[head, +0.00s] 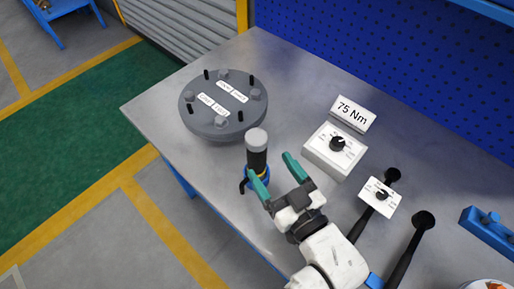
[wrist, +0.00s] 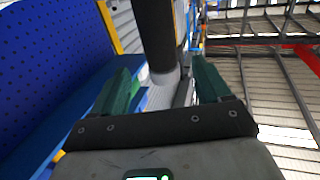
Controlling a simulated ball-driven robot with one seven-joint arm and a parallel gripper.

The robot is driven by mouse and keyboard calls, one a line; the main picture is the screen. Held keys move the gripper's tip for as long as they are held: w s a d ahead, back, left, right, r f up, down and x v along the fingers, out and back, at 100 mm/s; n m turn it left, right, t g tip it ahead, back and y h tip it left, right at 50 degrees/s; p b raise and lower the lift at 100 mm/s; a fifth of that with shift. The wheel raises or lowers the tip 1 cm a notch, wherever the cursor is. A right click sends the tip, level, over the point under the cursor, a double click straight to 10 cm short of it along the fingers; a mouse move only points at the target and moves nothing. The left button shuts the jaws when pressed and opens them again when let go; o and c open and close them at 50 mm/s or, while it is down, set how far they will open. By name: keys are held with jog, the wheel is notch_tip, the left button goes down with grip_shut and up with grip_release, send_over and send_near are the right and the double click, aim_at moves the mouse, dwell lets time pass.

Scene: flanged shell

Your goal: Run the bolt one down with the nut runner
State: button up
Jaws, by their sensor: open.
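The flanged shell (head: 224,130) is a dark grey round cover near the table's left corner. Bolt heads and black studs stand around its top, with white labels among them too small to read surely. The nut runner (head: 257,160) stands upright on the table, a black cylinder with a light grey top and a blue and yellow lower part. My gripper (head: 274,172) has green fingers, open, beside the nut runner on its right. In the wrist view, a dark cylinder (wrist: 158,38) shows beyond and between the open fingers (wrist: 165,82). I cannot tell whether they touch it.
A white box with a black dial (head: 334,150) and a "75 Nm" sign (head: 351,113) stand right of my gripper. A smaller dial plate (head: 379,196) and black-handled tools (head: 408,250) lie further right. A blue pegboard (head: 370,60) borders the back. The table's front-left edge is close to the nut runner.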

aim_at(263, 155)
jog(key=x, duration=0.4)
jog(key=shift+r+p, duration=0.1)
jog(key=shift+p, duration=0.2)
jog(key=p+x, duration=0.1)
jog(key=x, duration=0.3)
jog(key=shift+a, duration=0.15)
jog(key=shift+w+a+p, duration=0.25)
jog(key=shift+w+p, duration=0.05)
jog(key=shift+w, duration=0.05)
jog(key=shift+c, duration=0.3)
grip_shut()
jog(key=shift+r, duration=0.15)
